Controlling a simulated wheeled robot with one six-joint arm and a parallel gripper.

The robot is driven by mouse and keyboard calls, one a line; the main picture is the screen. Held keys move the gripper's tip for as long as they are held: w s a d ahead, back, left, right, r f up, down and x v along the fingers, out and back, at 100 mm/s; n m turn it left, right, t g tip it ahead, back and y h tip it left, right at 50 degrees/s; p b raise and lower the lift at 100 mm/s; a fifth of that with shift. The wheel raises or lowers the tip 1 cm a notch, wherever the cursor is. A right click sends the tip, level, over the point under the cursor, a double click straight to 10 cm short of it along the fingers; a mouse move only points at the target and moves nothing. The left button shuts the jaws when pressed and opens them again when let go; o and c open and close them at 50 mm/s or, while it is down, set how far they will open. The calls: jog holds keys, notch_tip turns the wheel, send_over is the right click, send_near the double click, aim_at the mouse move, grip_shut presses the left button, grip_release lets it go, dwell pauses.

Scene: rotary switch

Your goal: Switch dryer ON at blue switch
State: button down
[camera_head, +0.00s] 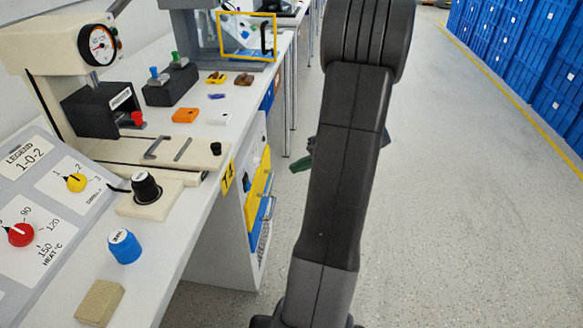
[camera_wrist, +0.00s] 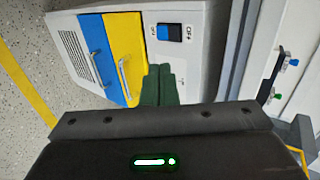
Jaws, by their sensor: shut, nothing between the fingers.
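A blue switch (camera_wrist: 170,33) with a dark part sits on the white cabinet's face (camera_wrist: 192,55) in the wrist view. Small lettering flanks it; I cannot read its setting for sure. My gripper (camera_wrist: 158,70) has dark green fingers pressed together with nothing between them. In that view the fingertips lie just below the switch, apart from it in the picture; the depth gap is unclear. In the head view the green fingertips (camera_head: 301,164) show left of my arm, pointing toward the bench side. The rest of the gripper is mostly hidden behind my arm there.
The cabinet has a yellow drawer (camera_wrist: 122,50) and a blue drawer (camera_wrist: 98,42) with protruding handles. On the bench are a blue knob (camera_head: 124,246), a black knob (camera_head: 146,187) and a panel with red (camera_head: 20,235) and yellow (camera_head: 75,182) knobs. Open floor lies right.

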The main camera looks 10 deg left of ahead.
aim_at(248, 183)
jog(key=shift+r, duration=0.1)
jog(key=h+p, duration=0.1)
jog(key=a+h+p, duration=0.1)
jog(key=shift+h+p, duration=0.3)
jog(key=shift+h, duration=0.1)
jog(key=a+r+b+x, duration=0.1)
jog(key=b+x, duration=0.2)
jog(key=x, duration=1)
jog(key=shift+a+r, duration=0.2)
jog(key=shift+a, duration=0.25)
